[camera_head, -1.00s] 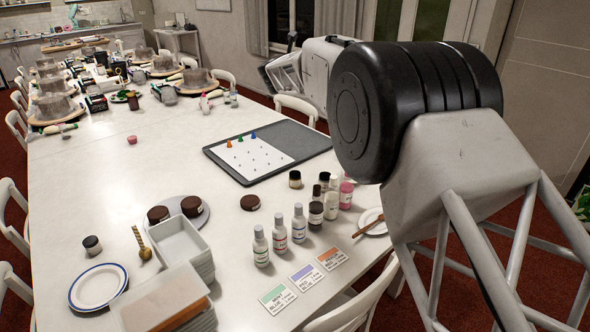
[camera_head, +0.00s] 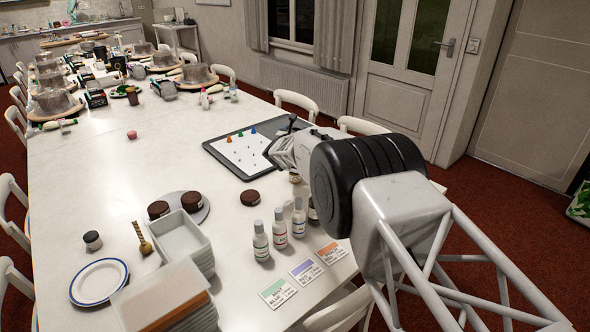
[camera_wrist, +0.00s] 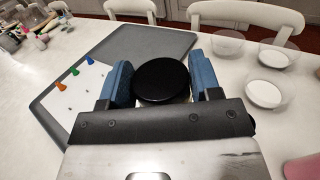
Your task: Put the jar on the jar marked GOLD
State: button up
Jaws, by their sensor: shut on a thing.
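My gripper (camera_wrist: 161,85) is shut on a jar with a round black lid (camera_wrist: 162,80). The blue finger pads press on its two sides, and the lid hides most of the body. In the head view my gripper (camera_head: 283,150) is beside the near right part of the grey tray, largely covered by my arm. A small jar (camera_head: 294,177) shows partly under it; I cannot tell whether it is the held one. A dark jar (camera_head: 313,213) is half hidden behind my arm. No label reading GOLD is legible, so I cannot tell which jar bears it.
The grey tray (camera_wrist: 150,40) holds a white sheet with coloured cones. Clear bowls (camera_wrist: 265,93) stand right of the held jar, and a pink thing (camera_wrist: 303,167) is lower right.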

dwell(0.3)
jog(key=shift+f, duration=3.1)
jog(key=shift+f, duration=1.9)
jog(key=shift+f, duration=0.1)
jog(key=o, duration=1.1)
jog(key=shift+c, duration=0.2)
